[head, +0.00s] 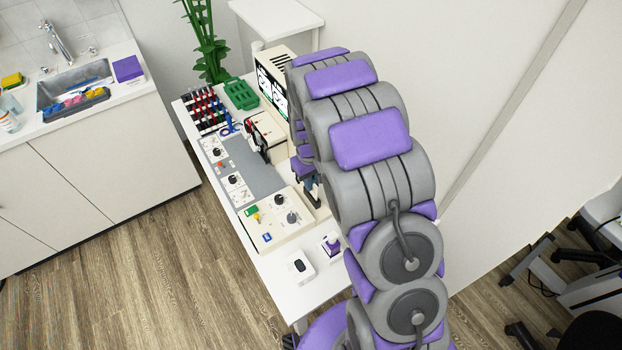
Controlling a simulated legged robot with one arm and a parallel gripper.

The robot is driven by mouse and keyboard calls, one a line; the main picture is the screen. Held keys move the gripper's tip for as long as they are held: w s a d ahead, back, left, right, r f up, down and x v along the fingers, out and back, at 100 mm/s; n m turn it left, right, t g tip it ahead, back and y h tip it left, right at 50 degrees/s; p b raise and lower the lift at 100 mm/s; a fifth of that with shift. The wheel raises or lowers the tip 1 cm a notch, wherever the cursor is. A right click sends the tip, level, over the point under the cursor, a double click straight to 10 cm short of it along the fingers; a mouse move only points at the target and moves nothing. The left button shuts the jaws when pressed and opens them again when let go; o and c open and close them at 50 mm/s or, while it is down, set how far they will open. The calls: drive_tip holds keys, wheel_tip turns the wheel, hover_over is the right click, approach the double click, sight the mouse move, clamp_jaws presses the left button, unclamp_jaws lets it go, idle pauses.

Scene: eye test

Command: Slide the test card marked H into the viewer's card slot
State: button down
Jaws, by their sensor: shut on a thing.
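My gripper (313,190) shows only in part, as a small dark piece at the left edge of my arm, low over the bench. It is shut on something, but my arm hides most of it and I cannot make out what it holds. No card with a readable H shows. A cream unit with a lit black-and-white screen (271,88) stands at the back of the bench, partly behind my arm. A smaller cream box with black and red parts (265,135) stands in front of it. I cannot tell which one is the viewer, and no card slot can be made out.
The white bench (285,262) also carries a cream panel with knobs (272,219), a rack of coloured leads (207,108), a green tray (241,94) and a small white box (298,266). A sink counter (120,98) stands left, with open floor between.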

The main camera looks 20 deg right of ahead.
drive_tip(key=shift+f, duration=0.6)
drive_tip(key=shift+f, duration=0.7)
drive_tip(key=c, duration=1.1)
unclamp_jaws()
drive_tip(key=shift+r, duration=0.1)
wheel_tip(320, 180, up, 17)
drive_tip(key=w+p, duration=0.1)
drive_tip(key=p, duration=0.2)
drive_tip(key=shift+a, duration=0.1)
drive_tip(key=s+r+m, duration=0.1)
drive_tip(key=s+r, duration=0.3)
drive_tip(key=s, duration=1.3)
drive_tip(key=s+r+m+g, duration=0.1)
drive_tip(key=s+r, duration=0.4)
drive_tip(key=s, duration=1.3)
drive_tip(key=shift+s+r+m, duration=0.3)
drive_tip(key=shift+m, duration=0.5)
